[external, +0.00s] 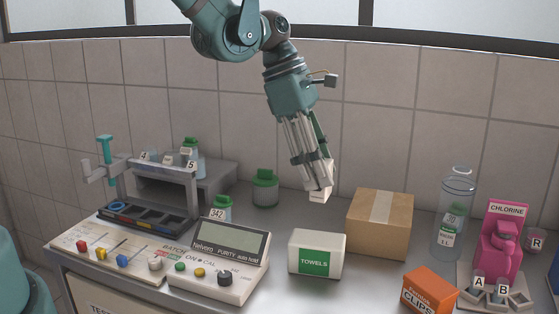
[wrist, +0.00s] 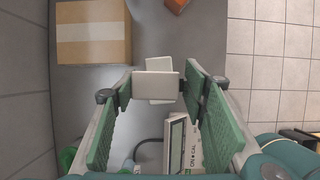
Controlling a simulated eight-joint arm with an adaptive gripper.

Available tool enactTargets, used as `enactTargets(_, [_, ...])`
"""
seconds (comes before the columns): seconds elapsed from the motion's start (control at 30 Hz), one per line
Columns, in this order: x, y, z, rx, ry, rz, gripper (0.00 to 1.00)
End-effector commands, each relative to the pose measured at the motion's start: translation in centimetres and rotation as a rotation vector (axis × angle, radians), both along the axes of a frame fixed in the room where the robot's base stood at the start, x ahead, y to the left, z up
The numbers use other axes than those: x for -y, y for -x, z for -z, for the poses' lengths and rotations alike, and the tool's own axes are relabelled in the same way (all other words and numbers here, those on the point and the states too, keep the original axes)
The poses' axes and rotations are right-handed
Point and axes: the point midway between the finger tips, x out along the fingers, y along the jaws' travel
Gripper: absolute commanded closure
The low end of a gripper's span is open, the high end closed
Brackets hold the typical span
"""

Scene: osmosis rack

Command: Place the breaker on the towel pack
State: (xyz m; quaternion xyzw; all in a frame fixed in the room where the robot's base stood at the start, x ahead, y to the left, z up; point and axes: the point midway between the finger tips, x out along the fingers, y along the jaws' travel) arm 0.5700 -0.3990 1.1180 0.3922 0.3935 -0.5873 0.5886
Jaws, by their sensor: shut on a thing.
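The towel pack (external: 303,242) is a white box with a green TOWELS label, standing on the bench near the middle of the external view. My gripper (external: 318,186) is shut on the breaker (external: 319,196), a small white block, and holds it in the air above and slightly behind the pack. In the wrist view the breaker (wrist: 156,86) sits between the fingertips of my gripper (wrist: 156,88). Part of a pale block, probably the towel pack (wrist: 159,64), shows behind it and is mostly hidden. The breaker and pack look apart in the external view.
A cardboard box (external: 379,224) stands right of the pack, also in the wrist view (wrist: 93,32). The control panel with display (external: 229,244) is at left. An orange CLIPS box (external: 429,289) is at front right. A green-lidded jar (external: 265,190) stands behind.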

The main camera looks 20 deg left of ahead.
Motion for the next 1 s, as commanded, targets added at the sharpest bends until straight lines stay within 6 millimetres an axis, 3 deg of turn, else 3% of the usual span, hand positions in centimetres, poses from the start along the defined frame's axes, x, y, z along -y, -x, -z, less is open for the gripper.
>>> enactTargets(0.47, [0.0, 0.2, 0.2, 0.000, 0.000, 0.001, 0.70])
enactTargets(1.0, [0.0, 0.2, 5.2, 0.000, 0.000, 0.001, 0.70])
